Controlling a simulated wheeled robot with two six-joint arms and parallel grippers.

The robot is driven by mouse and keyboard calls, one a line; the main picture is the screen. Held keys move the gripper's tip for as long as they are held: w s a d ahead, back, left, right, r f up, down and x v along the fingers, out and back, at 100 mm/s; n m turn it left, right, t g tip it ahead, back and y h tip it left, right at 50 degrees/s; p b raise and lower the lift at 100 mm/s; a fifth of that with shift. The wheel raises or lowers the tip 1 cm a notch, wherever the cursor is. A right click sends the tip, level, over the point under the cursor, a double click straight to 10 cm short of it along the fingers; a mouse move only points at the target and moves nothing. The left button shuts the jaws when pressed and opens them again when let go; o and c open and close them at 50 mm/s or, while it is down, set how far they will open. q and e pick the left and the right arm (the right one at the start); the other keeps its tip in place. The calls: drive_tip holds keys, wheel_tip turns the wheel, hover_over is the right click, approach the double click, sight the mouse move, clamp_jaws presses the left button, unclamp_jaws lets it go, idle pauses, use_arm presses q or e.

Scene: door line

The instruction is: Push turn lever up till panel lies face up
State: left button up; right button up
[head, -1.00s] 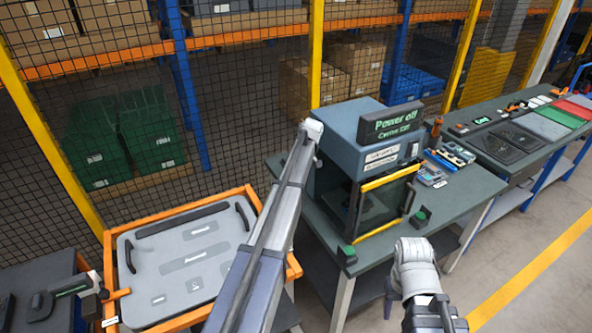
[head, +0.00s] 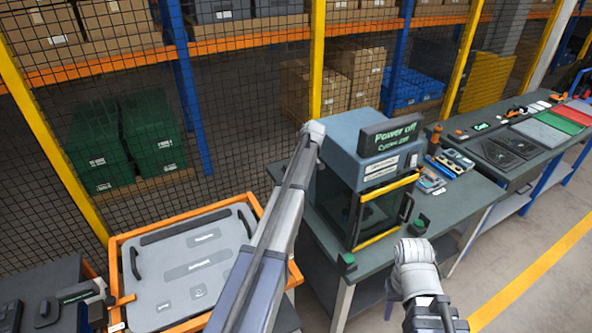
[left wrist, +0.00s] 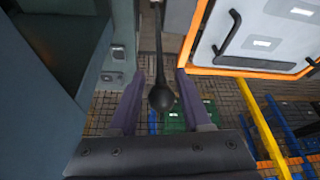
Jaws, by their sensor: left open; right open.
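The grey panel (head: 165,292) lies in an orange frame (head: 258,203) at the lower left of the head view. Its side with dark handles and labels shows; I cannot tell whether it is fully level. The panel (left wrist: 285,22) also shows at the upper right of the left wrist view. A black lever with a ball knob (left wrist: 162,98) hangs between the two fingers of my left gripper (left wrist: 153,75), which is open. I see no clear contact. In the head view my left gripper and the lever are hidden behind my arm. My right gripper (head: 391,296) shows only partly, away from the panel.
A dark bench unit (head: 40,290) is left of the frame. A mesh fence and shelving with green crates (head: 125,140) stand behind. Floor is free at right.

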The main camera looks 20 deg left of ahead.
use_arm(q)
drive_tip(key=p+v, duration=0.1)
drive_tip(key=v, duration=0.2)
drive_tip(key=shift+a+p, duration=0.15)
drive_tip(key=shift+p, duration=0.2)
use_arm(e)
wheel_tip(320, 180, up, 3)
drive_tip(key=shift+f, duration=0.1)
use_arm(q)
drive_tip(key=s+d+f+m+h+b, duration=0.1)
drive_tip(key=s+d+f+m+b, duration=0.4)
drive_tip(key=s+d, duration=0.4)
drive_tip(key=s+d+f+m+h+b, duration=0.1)
drive_tip(key=s+d+f+m+b, duration=0.1)
drive_tip(key=s+d+f+b, duration=0.7)
drive_tip(key=s+d+f+m+g+b, duration=0.1)
drive_tip(key=s+d+f+m+b, duration=0.3)
drive_tip(key=s, duration=0.6)
drive_tip(key=s+d+f+m+g+b, duration=0.1)
drive_tip(key=s+d+f+m+b, duration=0.3)
drive_tip(key=s+d, duration=0.5)
drive_tip(key=shift+s+d+f+m+h, duration=0.25)
drive_tip(key=shift+s+f+m+h, duration=0.15)
drive_tip(key=shift+s+f+m, duration=0.45)
use_arm(e)
wheel_tip(320, 180, down, 22)
drive_tip(key=shift+f, duration=0.25)
use_arm(q)
drive_tip(key=shift+w+f, duration=0.15)
drive_tip(key=shift+w, duration=0.05)
